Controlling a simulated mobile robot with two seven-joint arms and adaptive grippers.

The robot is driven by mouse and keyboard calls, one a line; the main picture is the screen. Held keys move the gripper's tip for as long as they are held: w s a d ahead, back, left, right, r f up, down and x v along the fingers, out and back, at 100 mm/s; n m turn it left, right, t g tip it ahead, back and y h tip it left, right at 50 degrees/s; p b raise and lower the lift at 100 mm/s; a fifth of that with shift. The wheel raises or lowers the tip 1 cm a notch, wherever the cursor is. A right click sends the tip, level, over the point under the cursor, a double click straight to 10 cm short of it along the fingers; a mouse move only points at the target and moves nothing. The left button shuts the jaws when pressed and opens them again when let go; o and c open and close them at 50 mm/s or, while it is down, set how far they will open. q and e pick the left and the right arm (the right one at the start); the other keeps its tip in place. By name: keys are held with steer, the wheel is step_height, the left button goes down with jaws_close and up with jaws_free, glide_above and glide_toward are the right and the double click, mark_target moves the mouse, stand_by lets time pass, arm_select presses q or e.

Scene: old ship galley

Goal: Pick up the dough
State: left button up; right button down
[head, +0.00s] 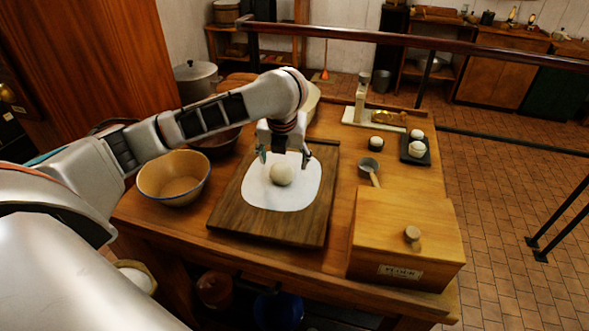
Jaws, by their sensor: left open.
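The dough (281,174) is a pale round ball on a white sheet (304,193), which lies on a dark wooden board (268,229) in the middle of the table. My left gripper (284,159) points down over the far side of the dough, with its fingers open and apart. One finger shows to the left of the dough and the other to its right. I cannot tell exactly how high the fingertips are above the sheet. My right gripper is not in view.
A wooden box (405,235) with a knob and a metal scoop (369,170) are to the right. A scale (374,116) and a dark tray (415,152) with pale balls are at the back right. A lidded pot (195,80) stands at the back left.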

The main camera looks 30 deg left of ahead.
mark_target(282, 167)
arm_select(q)
steer(key=shift+w+a+f, duration=0.1)
steer(key=shift+a+f, duration=0.1)
steer(key=shift+f, duration=0.25)
steer(key=shift+a+f, duration=0.15)
steer(key=shift+f, duration=0.3)
steer(key=shift+x, duration=2.7)
steer(key=shift+w+a+r, duration=0.1)
steer(key=shift+a+r, duration=0.05)
steer(key=c, duration=1.3)
steer(key=shift+c, duration=0.7)
steer(key=shift+r, duration=0.15)
